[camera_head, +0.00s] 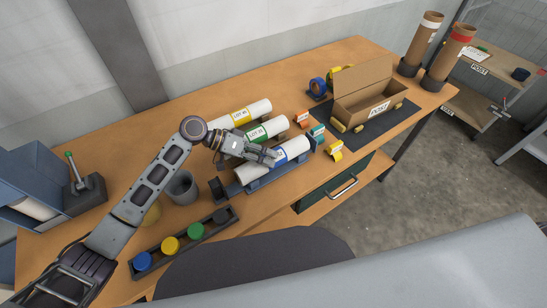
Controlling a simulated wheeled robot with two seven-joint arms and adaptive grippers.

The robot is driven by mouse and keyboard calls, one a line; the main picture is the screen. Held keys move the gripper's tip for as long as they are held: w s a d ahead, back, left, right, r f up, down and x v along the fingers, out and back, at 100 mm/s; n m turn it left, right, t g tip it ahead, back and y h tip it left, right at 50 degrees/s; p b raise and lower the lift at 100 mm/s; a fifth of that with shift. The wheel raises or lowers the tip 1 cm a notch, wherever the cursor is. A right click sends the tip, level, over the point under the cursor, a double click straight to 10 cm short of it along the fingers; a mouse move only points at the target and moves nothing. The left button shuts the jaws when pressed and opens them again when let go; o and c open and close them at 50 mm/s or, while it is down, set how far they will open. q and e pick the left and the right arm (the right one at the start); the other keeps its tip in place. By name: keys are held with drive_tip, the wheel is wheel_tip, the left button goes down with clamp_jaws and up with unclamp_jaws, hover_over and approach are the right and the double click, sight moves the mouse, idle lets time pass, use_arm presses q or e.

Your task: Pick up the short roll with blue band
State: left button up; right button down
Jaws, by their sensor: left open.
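The short white roll with the blue band (292,151) lies in a dark cradle on the wooden table, the nearest of three rolls. My left gripper (274,158) is open at this roll, over its middle just left of the blue band. It hides part of the roll, and I cannot tell whether the fingers touch it. Behind lie a white roll with a green band (272,127) and a white roll with a yellow band (258,108). My right gripper is not in view.
A rack of coloured caps (190,243) lies at the front left, with a grey cup (182,187) behind it. An open cardboard box (361,107) stands on a dark mat to the right. Small coloured pieces (334,150) lie beside the roll. Two brown tubes (447,58) stand at the far right.

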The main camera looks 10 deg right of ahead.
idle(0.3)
use_arm(q)
drive_tip(key=shift+c, duration=0.2)
drive_tip(key=c, duration=0.8)
drive_tip(key=shift+o, duration=0.2)
drive_tip(key=shift+r+b, duration=0.35)
drive_tip(key=shift+r, duration=4.65)
